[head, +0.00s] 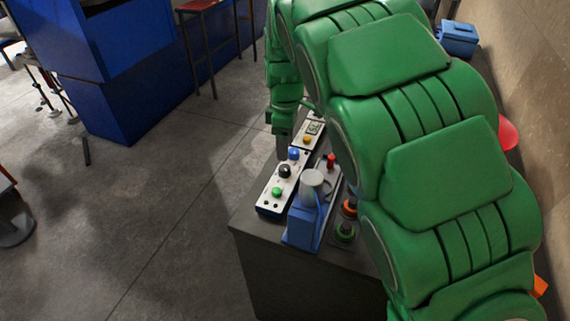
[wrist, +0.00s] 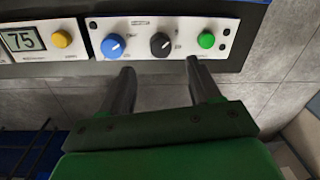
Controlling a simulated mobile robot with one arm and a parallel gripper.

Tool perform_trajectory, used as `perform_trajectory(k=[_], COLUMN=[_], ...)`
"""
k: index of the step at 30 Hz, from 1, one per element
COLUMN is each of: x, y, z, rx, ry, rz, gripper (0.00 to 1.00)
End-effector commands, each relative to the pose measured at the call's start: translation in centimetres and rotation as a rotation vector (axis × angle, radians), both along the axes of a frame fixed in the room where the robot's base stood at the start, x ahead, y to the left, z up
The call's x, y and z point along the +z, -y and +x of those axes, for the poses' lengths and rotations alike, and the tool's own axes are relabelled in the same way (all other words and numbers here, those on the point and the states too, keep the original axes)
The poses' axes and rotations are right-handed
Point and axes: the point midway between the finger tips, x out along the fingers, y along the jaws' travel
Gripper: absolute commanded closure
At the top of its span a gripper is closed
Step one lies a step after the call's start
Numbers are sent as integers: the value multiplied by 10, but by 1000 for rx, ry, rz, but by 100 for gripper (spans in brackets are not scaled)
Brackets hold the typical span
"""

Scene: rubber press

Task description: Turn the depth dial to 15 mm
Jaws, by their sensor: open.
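A white control panel (wrist: 185,53) carries a blue dial (wrist: 113,46) with a pale pointer mark, a black dial (wrist: 160,44) and a green button (wrist: 206,40). The small lettering is too blurred to tell which dial is for depth. My gripper (wrist: 160,66) is open and empty, its fingertips just short of the panel, on either side of the black dial's line and apart from it. In the head view the blue dial (head: 293,153), black dial (head: 285,171) and green button (head: 276,192) show beside the gripper, which hangs near the panel's far end.
A display (wrist: 23,40) reads 75, beside a yellow button (wrist: 61,39). A blue press (head: 306,220) with a pale cylinder stands on the dark bench (head: 262,240), near a red-topped part (head: 331,160). Open floor (head: 130,220) lies to the left.

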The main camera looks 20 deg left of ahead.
Motion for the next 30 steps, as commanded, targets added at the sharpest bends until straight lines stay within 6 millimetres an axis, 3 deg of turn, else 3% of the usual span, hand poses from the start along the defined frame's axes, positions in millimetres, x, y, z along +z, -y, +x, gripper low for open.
perform_trajectory(k=[8,18,29,30], x=[-23,-69,-76,-76], y=[1,2,2,2], z=[-2,-5,-4,-4], rx=[-2,-4,-3,-3], ry=[-3,-6,-1,-1], rz=[-1,-2,0,0], gripper=[38,38,38,42])
